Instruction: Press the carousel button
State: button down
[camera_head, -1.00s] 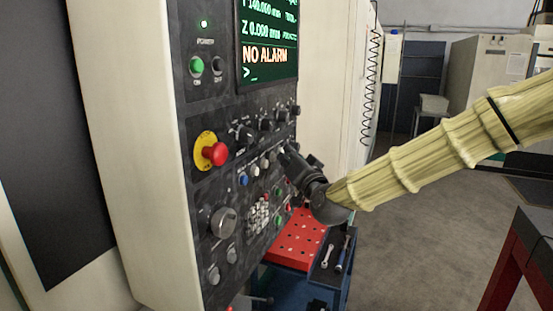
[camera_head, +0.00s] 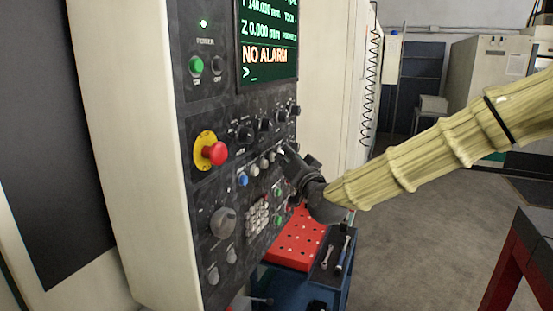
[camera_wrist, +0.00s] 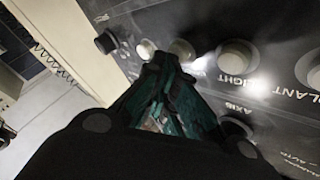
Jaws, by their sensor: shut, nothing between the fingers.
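My gripper (camera_head: 287,153) is at the black control panel of the machine, its tip close to the row of round buttons. In the wrist view my gripper (camera_wrist: 163,70) is shut and empty, with its tips near a pale button (camera_wrist: 181,50) and a smaller one (camera_wrist: 146,49) to its left. No carousel label is readable, so I cannot tell which button is the carousel button. I cannot tell whether the tips touch a button.
The red emergency stop (camera_head: 214,153) on its yellow plate and several black knobs stick out from the panel. A screen (camera_head: 268,40) above reads "NO ALARM". A red perforated plate (camera_head: 297,240) and a tool cart (camera_head: 335,262) stand below.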

jog(key=shift+d, duration=0.15)
jog(key=shift+s+d+b, duration=0.25)
jog(key=shift+d+b, duration=0.05)
jog(key=shift+d, duration=0.45)
jog(key=d, duration=0.1)
jog(key=s+d, duration=0.1)
jog(key=d, duration=0.1)
jog(key=d+b, duration=0.1)
jog(key=shift+s+d, duration=0.25)
jog(key=shift+d, duration=0.05)
jog(key=shift+f, duration=0.1)
dwell(2.4)
